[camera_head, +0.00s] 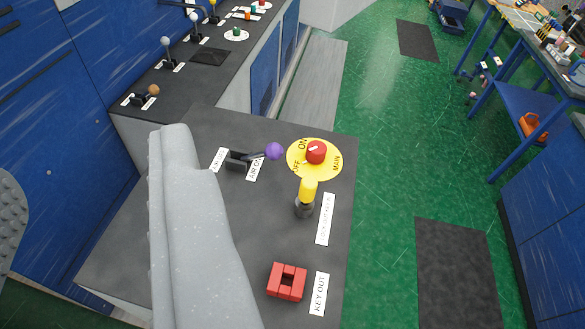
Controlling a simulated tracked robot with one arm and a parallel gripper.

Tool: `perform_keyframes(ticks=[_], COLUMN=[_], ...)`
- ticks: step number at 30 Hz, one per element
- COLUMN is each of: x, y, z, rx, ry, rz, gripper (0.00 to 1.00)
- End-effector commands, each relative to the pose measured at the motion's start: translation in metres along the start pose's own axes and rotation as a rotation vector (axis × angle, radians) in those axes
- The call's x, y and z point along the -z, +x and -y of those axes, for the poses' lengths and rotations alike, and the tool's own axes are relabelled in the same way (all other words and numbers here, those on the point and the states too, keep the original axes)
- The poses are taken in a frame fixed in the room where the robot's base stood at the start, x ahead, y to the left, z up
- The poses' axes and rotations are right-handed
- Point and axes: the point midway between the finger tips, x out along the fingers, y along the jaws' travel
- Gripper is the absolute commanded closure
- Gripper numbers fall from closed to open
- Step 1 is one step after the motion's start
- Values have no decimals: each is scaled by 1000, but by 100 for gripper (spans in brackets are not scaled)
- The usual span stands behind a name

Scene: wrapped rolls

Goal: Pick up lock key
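A yellow key (307,189) stands upright in a dark round lock (304,208) on the grey console top (215,275), just below the yellow ON/OFF dial plate. My gripper (95,165) shows as two grey fingers, one cut off at the left edge and one large in the left-centre. They are wide apart with nothing between them. The key is to the right of both fingers, apart from them. The large finger hides part of the console.
A red switch knob (316,152) and a purple-balled lever (273,151) are close to the key. A red square block holder (287,281) sits nearer, by a "KEY OUT" label (319,294).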

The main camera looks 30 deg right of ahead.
Motion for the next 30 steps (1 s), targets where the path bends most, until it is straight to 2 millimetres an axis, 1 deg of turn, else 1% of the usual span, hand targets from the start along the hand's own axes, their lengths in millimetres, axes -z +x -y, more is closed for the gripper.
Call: perform_keyframes(ticks=[7, 8, 9, 10, 11, 14, 17, 18, 20, 21, 23, 24, 27, 30], x=[0, 0, 0, -1, -3, -22, -62, -81, -116, -139, -172, -194, -239, -269], y=[0, 0, 0, 2, 5, 31, 75, 94, 121, 136, 153, 162, 175, 180], z=[0, 0, 0, -1, -2, -8, -29, -40, -59, -72, -92, -105, -133, -152], rx=[0, 0, -1, -3, -7, -39, -100, -129, -176, -205, -247, -272, -324, -357], ry=[0, 0, 0, 1, 2, 10, 29, 38, 53, 63, 76, 86, 103, 114], rz=[0, 0, 0, 2, 5, 24, 60, 71, 93, 107, 123, 132, 149, 159], gripper=[64, 61, 50, 46, 46, 46, 46, 46, 46, 46, 46, 46, 46, 46])
